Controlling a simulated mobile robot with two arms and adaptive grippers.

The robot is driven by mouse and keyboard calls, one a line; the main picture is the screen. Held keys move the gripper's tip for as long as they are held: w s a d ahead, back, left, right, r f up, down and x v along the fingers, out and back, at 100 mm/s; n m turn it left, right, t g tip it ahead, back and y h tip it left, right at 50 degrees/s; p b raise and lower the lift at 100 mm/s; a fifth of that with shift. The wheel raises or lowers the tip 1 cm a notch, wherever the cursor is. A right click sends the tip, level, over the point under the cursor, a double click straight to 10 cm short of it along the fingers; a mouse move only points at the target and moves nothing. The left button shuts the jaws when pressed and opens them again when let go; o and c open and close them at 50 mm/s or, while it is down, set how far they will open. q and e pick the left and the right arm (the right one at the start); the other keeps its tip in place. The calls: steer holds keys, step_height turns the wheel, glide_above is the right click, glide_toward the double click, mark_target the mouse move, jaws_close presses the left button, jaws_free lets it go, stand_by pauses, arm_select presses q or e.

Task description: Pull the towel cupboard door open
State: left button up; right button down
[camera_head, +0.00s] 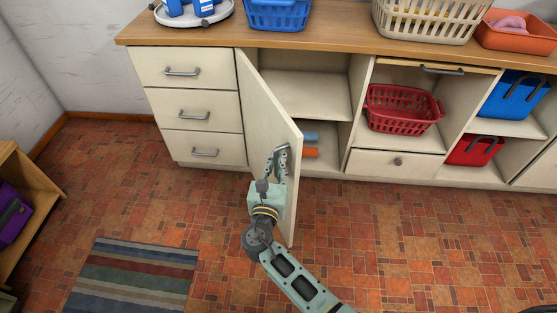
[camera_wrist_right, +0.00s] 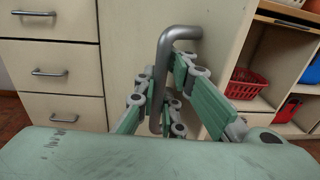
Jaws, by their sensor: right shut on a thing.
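The towel cupboard door (camera_head: 270,120) is a pale wooden panel hinged on its left, beside the drawers. It stands swung well out from the cabinet, and the cupboard interior (camera_head: 305,85) shows behind it. My right gripper (camera_head: 279,152) is at the door's handle, near its free edge. In the right wrist view the grey bar handle (camera_wrist_right: 164,75) stands between the fingers of my right gripper (camera_wrist_right: 164,95), which are shut on it. Folded blue and orange towels (camera_head: 310,152) lie on the cupboard's bottom. My left gripper is not in view.
A drawer stack (camera_head: 185,105) stands left of the door. Open shelves to the right hold a red basket (camera_head: 402,110). A striped rug (camera_head: 135,275) lies on the tiled floor at lower left. The floor right of the door is clear.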

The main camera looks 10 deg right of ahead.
steer(key=shift+s+d+f, duration=0.15)
steer(key=shift+s+f, duration=0.05)
steer(key=shift+f, duration=0.15)
steer(key=c, duration=2.2)
jaws_free()
steer(key=o, duration=0.4)
steer(key=shift+s+r, duration=0.15)
steer(key=shift+r, duration=0.1)
steer(key=v, duration=1.2)
steer(key=shift+c, duration=0.3)
